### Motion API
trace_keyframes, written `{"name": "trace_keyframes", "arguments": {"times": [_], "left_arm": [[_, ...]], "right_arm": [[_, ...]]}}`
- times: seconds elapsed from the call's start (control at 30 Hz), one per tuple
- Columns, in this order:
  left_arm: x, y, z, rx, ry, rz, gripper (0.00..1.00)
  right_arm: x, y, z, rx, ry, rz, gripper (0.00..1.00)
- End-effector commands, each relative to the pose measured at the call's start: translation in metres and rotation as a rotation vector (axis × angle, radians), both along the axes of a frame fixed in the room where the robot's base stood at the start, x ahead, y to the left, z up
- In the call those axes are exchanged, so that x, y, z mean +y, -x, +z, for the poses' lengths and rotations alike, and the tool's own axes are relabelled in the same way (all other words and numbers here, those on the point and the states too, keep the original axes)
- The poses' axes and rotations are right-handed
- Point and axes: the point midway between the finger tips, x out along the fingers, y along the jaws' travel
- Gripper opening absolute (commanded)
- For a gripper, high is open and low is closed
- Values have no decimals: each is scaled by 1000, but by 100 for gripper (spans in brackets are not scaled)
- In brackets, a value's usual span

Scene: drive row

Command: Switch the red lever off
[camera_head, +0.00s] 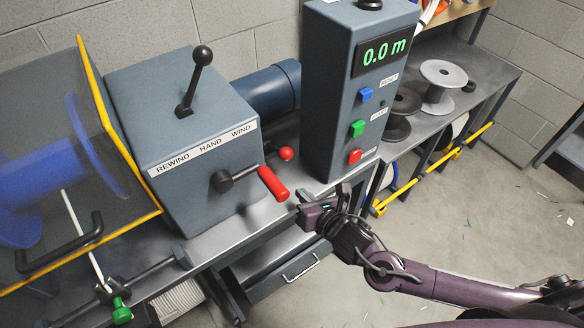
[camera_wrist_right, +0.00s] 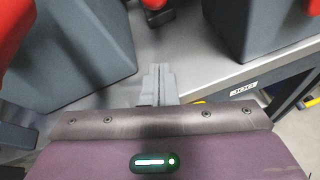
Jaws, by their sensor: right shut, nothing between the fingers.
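A short lever with a red ball knob (camera_head: 286,153) sticks out low on the machine's right side, behind the crank. In the right wrist view a red knob on a dark base (camera_wrist_right: 154,5) is at the top edge, ahead of the fingers and apart from them. A larger red crank handle (camera_head: 273,184) points toward me on the front of the grey gearbox (camera_head: 170,130). My right gripper (camera_head: 302,200) is just right of and below the crank handle. Its fingers are together and empty in the right wrist view (camera_wrist_right: 158,80). My left gripper is not in view.
A grey control box (camera_head: 325,110) reading 0.0 m stands close behind my right gripper, with blue, green and red buttons. The red crank handle end (camera_wrist_right: 14,22) is at the wrist view's upper left. A black ball lever (camera_head: 202,56) tops the gearbox. Open floor (camera_head: 440,230) lies right.

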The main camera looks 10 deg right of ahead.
Motion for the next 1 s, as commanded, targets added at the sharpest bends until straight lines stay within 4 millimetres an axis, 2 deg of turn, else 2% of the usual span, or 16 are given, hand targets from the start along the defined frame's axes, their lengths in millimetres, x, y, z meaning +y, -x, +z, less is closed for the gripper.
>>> {"name": "trace_keyframes", "arguments": {"times": [0.1, 0.3, 0.4, 0.6, 1.0], "left_arm": [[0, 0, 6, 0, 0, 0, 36], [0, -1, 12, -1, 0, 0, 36], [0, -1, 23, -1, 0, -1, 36], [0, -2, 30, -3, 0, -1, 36], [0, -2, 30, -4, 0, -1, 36]], "right_arm": [[8, -25, -7, -3, -2, -3, 0], [19, -60, -20, -2, -2, -2, 0], [15, -69, -3, -3, -1, -1, 0], [14, -79, 7, 0, 0, 0, 0], [13, -81, 8, 1, 0, 0, 0]]}}
